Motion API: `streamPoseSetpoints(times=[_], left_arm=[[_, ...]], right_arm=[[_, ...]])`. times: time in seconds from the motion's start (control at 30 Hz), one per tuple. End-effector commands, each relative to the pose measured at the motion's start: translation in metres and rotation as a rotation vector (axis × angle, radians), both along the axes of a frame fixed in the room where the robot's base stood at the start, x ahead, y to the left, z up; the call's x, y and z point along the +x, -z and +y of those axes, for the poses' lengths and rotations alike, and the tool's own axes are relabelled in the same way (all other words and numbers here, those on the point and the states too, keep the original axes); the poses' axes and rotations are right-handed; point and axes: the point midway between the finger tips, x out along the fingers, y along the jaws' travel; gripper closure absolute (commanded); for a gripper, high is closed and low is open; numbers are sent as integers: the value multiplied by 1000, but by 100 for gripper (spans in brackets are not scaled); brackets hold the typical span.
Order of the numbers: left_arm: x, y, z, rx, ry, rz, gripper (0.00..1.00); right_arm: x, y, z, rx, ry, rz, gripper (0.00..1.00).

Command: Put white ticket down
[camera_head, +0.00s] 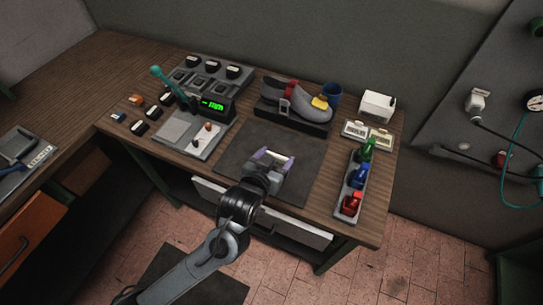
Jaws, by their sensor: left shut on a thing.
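My left gripper (273,160) reaches in from the bottom of the view over the dark mat (235,160). Its purple-tipped fingers are shut on a small pale piece, the white ticket (272,154), which shows between them. The ticket is small and partly hidden by the fingers. I cannot tell whether it touches the mat. My right gripper is not in view.
Behind the mat are a shoe on a dark stand (292,117), a blue cup (332,95) and a white box (377,105). Two pale cards (355,129) lie at right, near a tray of coloured bottles (346,206). A teal-handled press (174,88) stands left.

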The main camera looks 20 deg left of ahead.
Motion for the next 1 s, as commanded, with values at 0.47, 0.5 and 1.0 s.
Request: streamPoseSetpoints(times=[0.47, 0.5, 1.0], left_arm=[[75, 52, 40, 1, -2, 1, 55], [77, 53, 41, -1, -1, 0, 55], [82, 92, 44, 1, 0, 1, 55]], right_arm=[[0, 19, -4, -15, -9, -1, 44], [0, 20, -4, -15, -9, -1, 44], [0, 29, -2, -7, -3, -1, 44]])
